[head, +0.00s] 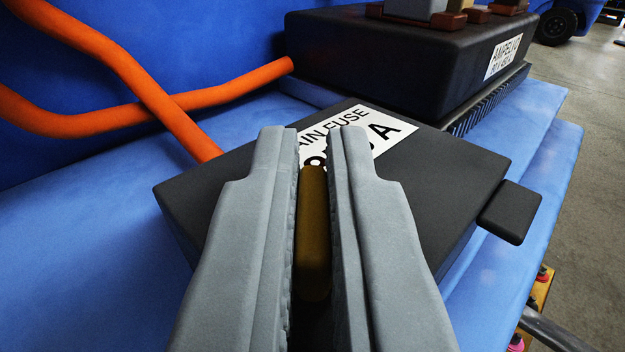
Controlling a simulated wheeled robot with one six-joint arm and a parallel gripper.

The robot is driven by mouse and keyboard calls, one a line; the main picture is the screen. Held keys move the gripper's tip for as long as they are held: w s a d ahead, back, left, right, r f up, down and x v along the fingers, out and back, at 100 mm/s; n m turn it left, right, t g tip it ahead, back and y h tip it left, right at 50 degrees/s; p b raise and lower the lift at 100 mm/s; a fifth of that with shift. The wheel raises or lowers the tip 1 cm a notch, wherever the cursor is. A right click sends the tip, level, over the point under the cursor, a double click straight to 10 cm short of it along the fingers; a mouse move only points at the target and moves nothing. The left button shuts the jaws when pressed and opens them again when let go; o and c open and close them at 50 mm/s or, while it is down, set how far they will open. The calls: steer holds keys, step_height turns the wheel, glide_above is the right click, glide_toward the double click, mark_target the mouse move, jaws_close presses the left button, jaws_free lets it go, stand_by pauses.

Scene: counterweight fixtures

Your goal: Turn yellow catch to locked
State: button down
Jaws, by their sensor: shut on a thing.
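The yellow catch (313,232) shows as a dark yellow, rounded bar between the two grey fingers of my gripper (313,150). The fingers are shut on it, one on each side. The bar runs lengthwise along the fingers, and its lower end goes into shadow. Below it is a flat black box (440,190) with a white label (385,130) reading in part "FUSE" and "A". The fingers hide part of the label and the middle of the box. I cannot tell from this view whether the catch is at locked.
Orange cables (110,60) run at the left, one to a larger black box (400,60) behind. A black tab (510,211) sticks out at the fuse box's right. The blue surface (70,240) is clear at left. Small coloured parts (541,275) sit at lower right.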

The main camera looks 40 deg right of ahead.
steer(key=shift+m+g+h, duration=1)
steer(key=shift+g+h, duration=0.1)
steer(key=shift+g, duration=0.1)
steer(key=c, duration=1.6)
jaws_free()
steer(key=shift+o, duration=0.2)
steer(key=shift+a, duration=0.15)
steer(key=v, duration=1.7)
steer(key=shift+s, duration=0.2)
steer(key=shift+f, duration=0.1)
